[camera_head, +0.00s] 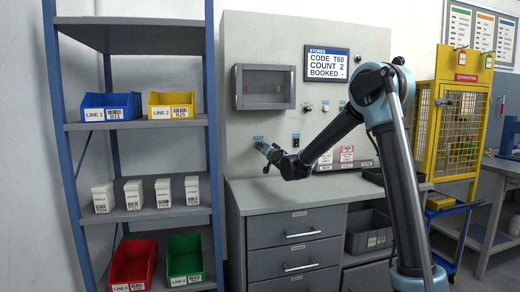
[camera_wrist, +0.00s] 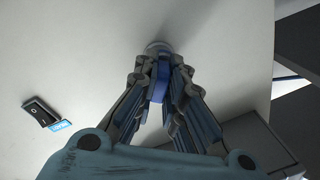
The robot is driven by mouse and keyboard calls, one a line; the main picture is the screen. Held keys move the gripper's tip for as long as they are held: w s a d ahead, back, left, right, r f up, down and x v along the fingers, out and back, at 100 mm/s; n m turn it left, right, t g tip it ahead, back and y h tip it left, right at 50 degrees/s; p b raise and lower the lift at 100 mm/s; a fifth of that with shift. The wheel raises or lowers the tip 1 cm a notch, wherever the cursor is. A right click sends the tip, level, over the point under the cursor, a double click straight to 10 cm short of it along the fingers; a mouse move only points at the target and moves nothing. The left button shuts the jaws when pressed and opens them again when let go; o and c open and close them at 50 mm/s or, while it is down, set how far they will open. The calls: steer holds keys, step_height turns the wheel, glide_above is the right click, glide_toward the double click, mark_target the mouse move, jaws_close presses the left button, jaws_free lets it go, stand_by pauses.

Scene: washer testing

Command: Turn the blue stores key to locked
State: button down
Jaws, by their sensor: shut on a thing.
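The blue stores key (camera_wrist: 161,84) sits in a round metal lock on the pale upright panel (camera_wrist: 235,50). My gripper (camera_wrist: 160,62) is shut on the key, with one finger on each side of it. In the head view my gripper (camera_head: 265,150) reaches the panel just above the desk, left of the middle. The key is hidden there by the fingers. I cannot tell from these frames which way the key is turned. The stores screen (camera_head: 327,65) above reads CODE T60, COUNT 2, BOOKED and a dash.
A black rocker switch (camera_wrist: 38,112) with a blue label is on the panel beside my gripper. A glass-fronted grey box (camera_head: 264,87) is above. The grey desk (camera_head: 250,194) lies below. A shelf rack (camera_head: 140,127) with bins stands left, a yellow cage (camera_head: 458,120) right.

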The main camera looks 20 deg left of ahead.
steer(key=shift+w+d, duration=0.1)
steer(key=shift+r+n, duration=0.1)
steer(key=shift+n, duration=1.9)
